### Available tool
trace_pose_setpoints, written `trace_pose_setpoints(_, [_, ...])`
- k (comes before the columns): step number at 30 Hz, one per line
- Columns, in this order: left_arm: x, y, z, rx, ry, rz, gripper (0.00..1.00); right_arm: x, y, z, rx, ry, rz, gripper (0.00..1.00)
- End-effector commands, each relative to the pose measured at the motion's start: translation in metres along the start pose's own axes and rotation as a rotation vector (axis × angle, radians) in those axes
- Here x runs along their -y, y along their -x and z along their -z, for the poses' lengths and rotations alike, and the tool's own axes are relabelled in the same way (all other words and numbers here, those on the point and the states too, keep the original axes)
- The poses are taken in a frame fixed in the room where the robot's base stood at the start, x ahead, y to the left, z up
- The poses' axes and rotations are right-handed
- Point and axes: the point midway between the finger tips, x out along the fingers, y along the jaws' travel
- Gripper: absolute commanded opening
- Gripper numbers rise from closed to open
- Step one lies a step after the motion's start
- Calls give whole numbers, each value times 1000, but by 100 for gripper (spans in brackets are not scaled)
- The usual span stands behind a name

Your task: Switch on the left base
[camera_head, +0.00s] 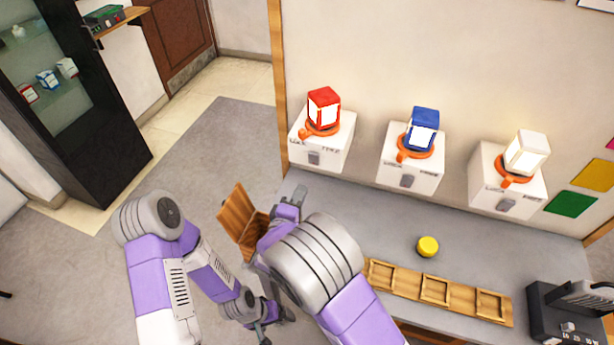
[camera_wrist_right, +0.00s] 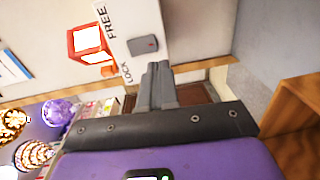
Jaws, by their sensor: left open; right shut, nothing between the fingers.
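The left base (camera_head: 325,150) is a white box against the wall, with an orange ring and a red lantern (camera_head: 323,108) on top. A grey switch (camera_head: 313,158) sits on its front, between LOCK and FREE labels. My right gripper (camera_head: 291,198) is shut and empty, in front of and below the base. Its fingertips (camera_wrist_right: 157,66) show close to the switch; contact cannot be told. My left gripper (camera_head: 272,325) is open, low down, away from the bases.
Two similar white bases stand to the right, with a blue lantern (camera_head: 423,128) and a white lantern (camera_head: 527,152). A yellow cylinder (camera_head: 428,246) and a wooden tray (camera_head: 437,291) lie on the grey counter (camera_head: 385,225). A wooden holder (camera_head: 238,222) is left of my right gripper.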

Motion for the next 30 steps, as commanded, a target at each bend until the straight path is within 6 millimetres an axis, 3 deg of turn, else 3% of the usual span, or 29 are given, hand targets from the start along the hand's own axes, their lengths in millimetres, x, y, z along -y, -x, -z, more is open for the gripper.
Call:
trace_pose_setpoints(3, [-1, 2, 0, -1, 0, 0, 92, 6, 26, 0, -2, 4, 0, 0])
trace_pose_setpoints(10, [-1, 3, 0, 0, 0, 0, 92, 12, 55, 0, 1, 2, -1, 0])
trace_pose_setpoints(30, [-1, 4, 0, 0, 0, 0, 92, 13, 60, -1, 2, 1, 0, 0])
